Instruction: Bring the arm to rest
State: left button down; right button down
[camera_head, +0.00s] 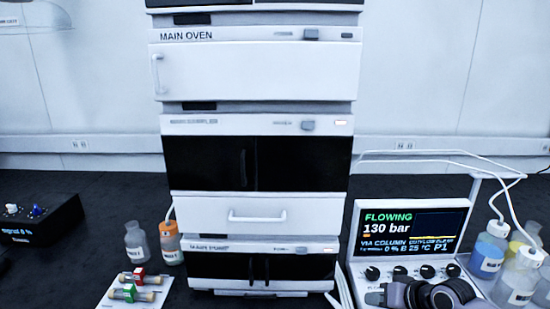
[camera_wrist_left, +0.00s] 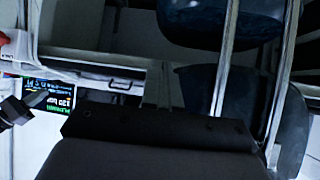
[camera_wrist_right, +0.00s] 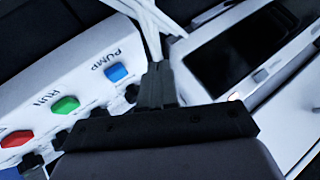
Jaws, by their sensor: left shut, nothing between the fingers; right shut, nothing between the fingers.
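My right gripper (camera_head: 378,298) is low at the right in the head view, in front of the pump unit (camera_head: 357,272). Its fingers (camera_wrist_right: 158,85) are together and empty in the right wrist view, close to the panel with a blue PUMP button (camera_wrist_right: 117,72), a green RUN button (camera_wrist_right: 65,104) and a red button (camera_wrist_right: 16,139). I cannot tell whether they touch it. My left gripper shows only in the left wrist view (camera_wrist_left: 163,88), shut and empty, its dark fingers hard to make out. The left arm is absent from the head view.
The instrument stack with the MAIN OVEN (camera_head: 255,70) stands mid-bench. Bottles stand left of it (camera_head: 137,243) and right of the pump unit (camera_head: 487,255). A white tray (camera_head: 110,297) holds small columns. White tubing (camera_head: 420,153) arches over the pump unit. Dark chairs (camera_wrist_left: 235,100) show in the left wrist view.

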jog(key=s+a+f+n+t, duration=0.1)
jog(key=s+a+f, duration=0.35)
jog(key=s, duration=0.25)
jog(key=s+a+f+n, duration=0.2)
jog(key=s+a+f, duration=0.25)
jog(key=s, duration=0.25)
jog(key=s+d+f+t+h, duration=0.1)
jog(key=s+d+h, duration=0.2)
jog(key=s, duration=0.9)
jog(key=shift+s+d+f+n+t, duration=0.3)
jog(key=shift+d+t, duration=0.05)
jog(key=shift+t, duration=0.05)
dwell(4.5)
